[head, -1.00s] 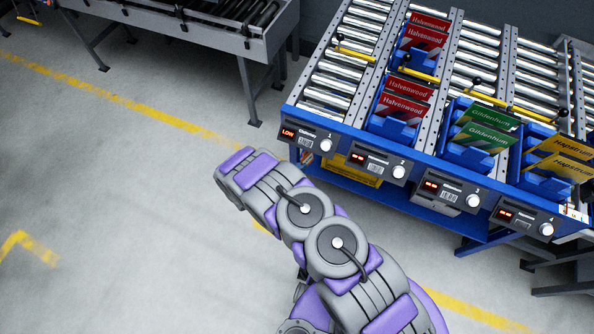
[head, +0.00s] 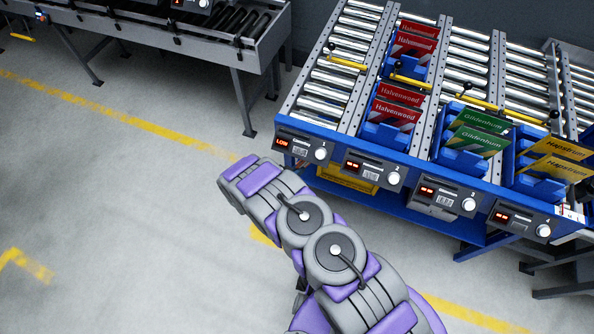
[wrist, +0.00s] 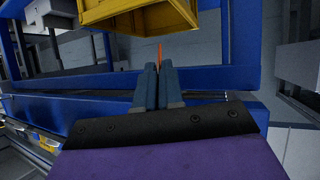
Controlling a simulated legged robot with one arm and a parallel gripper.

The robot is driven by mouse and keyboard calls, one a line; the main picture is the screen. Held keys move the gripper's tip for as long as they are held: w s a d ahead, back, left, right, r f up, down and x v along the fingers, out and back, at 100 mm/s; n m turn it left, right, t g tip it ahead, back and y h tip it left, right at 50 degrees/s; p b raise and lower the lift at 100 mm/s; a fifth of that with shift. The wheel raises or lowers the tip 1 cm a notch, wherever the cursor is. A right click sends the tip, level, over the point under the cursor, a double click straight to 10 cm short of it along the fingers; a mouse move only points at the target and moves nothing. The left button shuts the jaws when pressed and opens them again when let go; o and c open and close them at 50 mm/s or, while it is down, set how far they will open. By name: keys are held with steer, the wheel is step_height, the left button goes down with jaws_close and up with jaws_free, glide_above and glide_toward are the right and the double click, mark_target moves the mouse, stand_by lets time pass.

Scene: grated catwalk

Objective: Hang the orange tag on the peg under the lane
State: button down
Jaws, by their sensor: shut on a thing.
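In the wrist view my gripper (wrist: 158,82) is shut on a thin orange tag (wrist: 160,52). Only a narrow upright sliver of the tag shows, edge-on, above the fingertips. In the head view my arm reaches toward the front left corner of the roller rack, and the gripper and tag cannot be made out. Lane 1 (head: 340,84) is the empty roller lane at the left. Below its end is a panel reading LOW (head: 283,143), with a white round knob (head: 321,154). I cannot tell whether this knob is the peg; no other peg is plain to see.
A yellow bin (wrist: 140,14) sits just above and ahead of the fingertips in the wrist view. Blue frame bars (wrist: 225,78) cross behind them. Lanes 2 to 4 hold blue bins with red, green and yellow cards. Grey floor (head: 120,220) lies open at left.

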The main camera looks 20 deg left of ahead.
steer(key=c, duration=1.2)
jaws_free()
steer(key=shift+a+f, duration=0.15)
steer(key=p+v, duration=0.4)
steer(key=v, duration=1.3)
steer(key=shift+a, duration=0.1)
